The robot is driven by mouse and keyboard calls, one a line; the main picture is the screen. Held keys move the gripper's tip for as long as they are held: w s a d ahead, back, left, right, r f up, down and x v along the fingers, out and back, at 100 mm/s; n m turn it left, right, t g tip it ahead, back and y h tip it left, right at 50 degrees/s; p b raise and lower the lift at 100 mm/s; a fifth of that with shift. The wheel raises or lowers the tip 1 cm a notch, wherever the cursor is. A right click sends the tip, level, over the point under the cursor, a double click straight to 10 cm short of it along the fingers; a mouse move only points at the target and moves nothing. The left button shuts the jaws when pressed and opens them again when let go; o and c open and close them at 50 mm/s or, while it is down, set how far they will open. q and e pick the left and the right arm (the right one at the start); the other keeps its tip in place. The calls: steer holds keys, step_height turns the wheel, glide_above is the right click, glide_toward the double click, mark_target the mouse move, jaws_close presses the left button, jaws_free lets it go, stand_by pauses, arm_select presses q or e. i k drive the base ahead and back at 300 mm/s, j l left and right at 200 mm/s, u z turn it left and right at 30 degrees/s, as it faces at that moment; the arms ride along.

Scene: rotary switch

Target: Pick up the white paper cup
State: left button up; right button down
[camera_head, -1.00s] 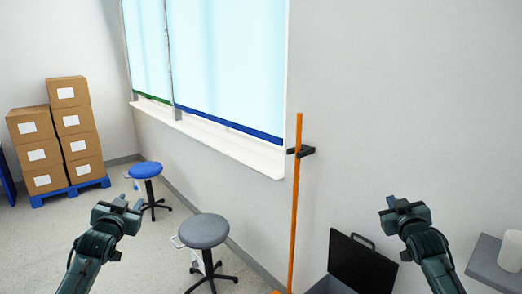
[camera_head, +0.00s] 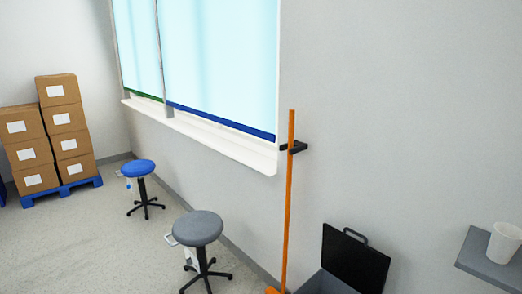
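A white paper cup (camera_head: 502,244) stands upright near the right edge of the picture. It rests on a grey shelf (camera_head: 474,254) against the wall, and the shelf is cut off by the right edge. Neither of my grippers shows in the head view now, so nothing is seen near the cup.
A black open-lidded case (camera_head: 354,259) lies below and left of the shelf. An orange pole (camera_head: 289,205) stands against the wall. A grey stool (camera_head: 198,228) and a blue stool (camera_head: 138,168) stand on the floor. Boxes (camera_head: 65,118) are stacked on a blue pallet (camera_head: 60,190).

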mark_target(506, 238)
steer(key=z, duration=1.6)
